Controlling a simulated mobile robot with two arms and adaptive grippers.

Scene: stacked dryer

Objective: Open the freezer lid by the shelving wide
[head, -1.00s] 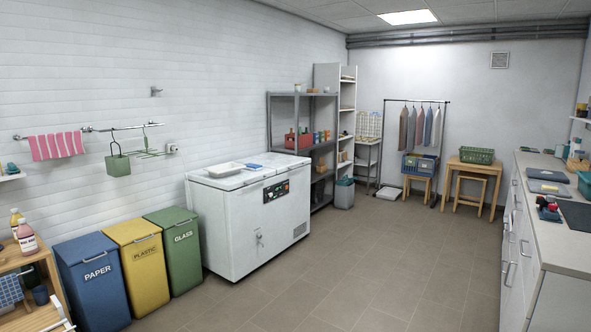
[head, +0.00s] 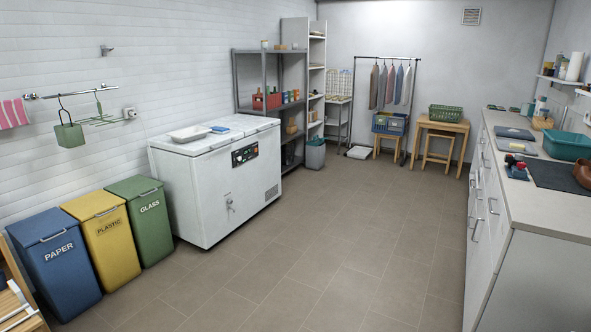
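The white chest freezer (head: 205,190) stands against the left tiled wall in the head view. Its top has two lids side by side, both shut. The lid by the shelving (head: 248,124) is the farther one, next to the grey metal shelving (head: 237,80). The nearer lid (head: 168,142) carries a white tray and a blue item close to the seam between the lids. A dark control panel and a lock with keys are on the freezer's front. Neither of my grippers shows in this view.
Blue, yellow and green bins (head: 142,215) stand left of the freezer. A white counter (head: 550,205) runs along the right. A clothes rack and a wooden table (head: 446,127) stand at the back. The tiled floor (head: 340,230) between is clear.

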